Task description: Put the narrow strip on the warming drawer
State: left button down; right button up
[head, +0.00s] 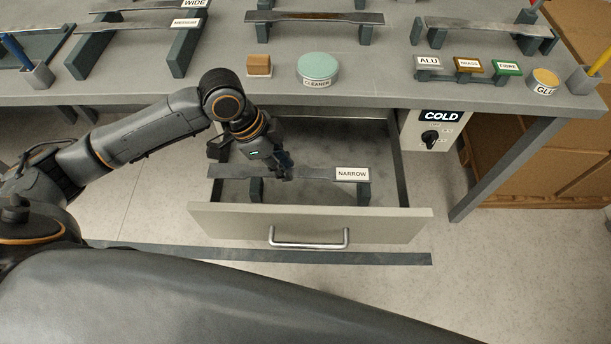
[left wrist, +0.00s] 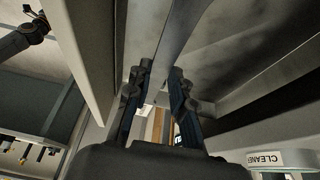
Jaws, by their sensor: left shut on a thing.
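The narrow strip (head: 318,173), grey metal with a white NARROW label at its right end, lies level over the open warming drawer (head: 310,222). It lies across two dark support blocks (head: 255,190) inside; I cannot tell whether it touches both. My left gripper (head: 284,172) reaches down into the drawer and is shut on the strip near its middle. In the left wrist view the strip (left wrist: 182,28) runs up from between the fingers (left wrist: 161,98). The fingers hide part of it. My right gripper is not in view.
The workbench (head: 220,91) above holds the cleaner tin (head: 317,68), a tan block (head: 259,66) and other strips on supports. A control box (head: 436,129) reading COLD hangs right of the drawer. A long dark strip (head: 350,258) shows in front of the drawer, low down.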

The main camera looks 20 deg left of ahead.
pick_arm(q)
jog(key=shift+w+d+f, duration=0.6)
jog(key=shift+f, duration=0.9)
jog(key=shift+w+d+f, duration=0.6)
jog(key=shift+d+f, duration=0.05)
jog(key=shift+f, duration=0.9)
jog(key=shift+w+d+f, duration=0.6)
jog(key=shift+f, duration=0.9)
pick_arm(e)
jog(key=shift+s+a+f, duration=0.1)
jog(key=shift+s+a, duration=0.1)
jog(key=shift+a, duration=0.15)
pick_arm(q)
jog(key=c, duration=1.2)
grip_release()
jog(key=shift+f, duration=0.15)
jog(key=shift+o, duration=0.2)
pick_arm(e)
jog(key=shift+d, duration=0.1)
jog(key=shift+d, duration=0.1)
pick_arm(q)
jog(key=shift+a+r, duration=0.1)
jog(key=shift+r, duration=0.25)
jog(key=v, duration=1.1)
jog(key=shift+r, duration=0.25)
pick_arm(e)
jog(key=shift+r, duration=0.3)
